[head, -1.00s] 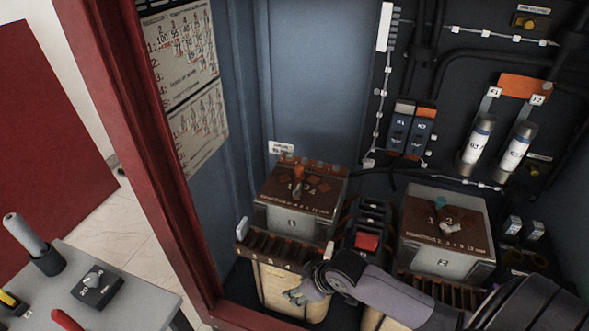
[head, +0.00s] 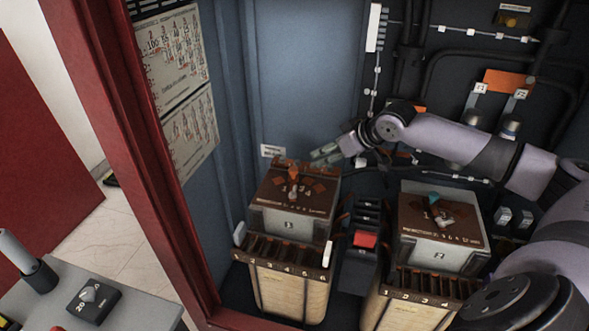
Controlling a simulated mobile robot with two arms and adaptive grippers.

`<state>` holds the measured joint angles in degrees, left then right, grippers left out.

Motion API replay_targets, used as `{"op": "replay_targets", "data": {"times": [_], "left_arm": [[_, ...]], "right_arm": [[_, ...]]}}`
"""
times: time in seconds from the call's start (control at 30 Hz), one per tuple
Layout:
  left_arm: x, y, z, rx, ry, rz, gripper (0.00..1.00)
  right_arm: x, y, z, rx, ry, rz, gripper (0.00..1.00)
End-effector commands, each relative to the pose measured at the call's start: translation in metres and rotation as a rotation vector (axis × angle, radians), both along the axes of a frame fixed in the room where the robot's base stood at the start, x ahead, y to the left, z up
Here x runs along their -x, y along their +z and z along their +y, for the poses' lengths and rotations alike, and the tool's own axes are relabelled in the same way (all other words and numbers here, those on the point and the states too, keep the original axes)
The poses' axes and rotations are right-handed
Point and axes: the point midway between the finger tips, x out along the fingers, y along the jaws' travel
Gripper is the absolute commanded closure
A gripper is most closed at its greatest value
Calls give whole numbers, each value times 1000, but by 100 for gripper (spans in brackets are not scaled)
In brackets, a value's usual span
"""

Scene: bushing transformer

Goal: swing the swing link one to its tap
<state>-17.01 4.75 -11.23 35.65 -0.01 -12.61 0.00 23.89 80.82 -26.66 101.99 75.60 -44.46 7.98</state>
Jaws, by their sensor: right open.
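The left transformer (head: 290,220) has a brown numbered top plate. On it stands a small swing link (head: 294,186) with an orange upper end, among copper-coloured tap pads; its exact contact with a tap is too small to tell. The right transformer (head: 440,235) carries a similar link (head: 443,216) with a teal end. My right gripper (head: 325,155) is open and empty, its fingers pointing left, behind and above the left transformer's top and apart from the link. My left gripper is not in view.
A small block with a red switch (head: 365,239) stands between the transformers. Fuses (head: 510,124) and cables line the back panel, partly behind my right arm. The cabinet's red frame (head: 150,180) edges the left. A grey table (head: 140,300) stands outside it.

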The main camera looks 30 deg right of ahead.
Motion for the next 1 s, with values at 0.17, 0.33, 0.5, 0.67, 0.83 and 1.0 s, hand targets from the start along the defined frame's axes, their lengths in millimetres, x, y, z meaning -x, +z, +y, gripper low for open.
{"op": "replay_targets", "data": {"times": [0.17, 0.33, 0.5, 0.67, 0.83, 1.0], "left_arm": [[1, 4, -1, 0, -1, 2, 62], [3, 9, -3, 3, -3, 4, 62], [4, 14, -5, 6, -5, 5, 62], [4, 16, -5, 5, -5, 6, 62], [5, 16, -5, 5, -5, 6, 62], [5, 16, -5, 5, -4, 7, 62]], "right_arm": [[-13, -13, 4, -7, 0, 0, 58], [-37, -36, 9, -8, 1, 0, 58], [-63, -63, 15, -5, 1, 3, 58], [-87, -88, 18, -6, -1, 3, 58], [-106, -108, 21, -3, -1, 3, 58], [-116, -119, 22, -2, 1, 1, 58]]}}
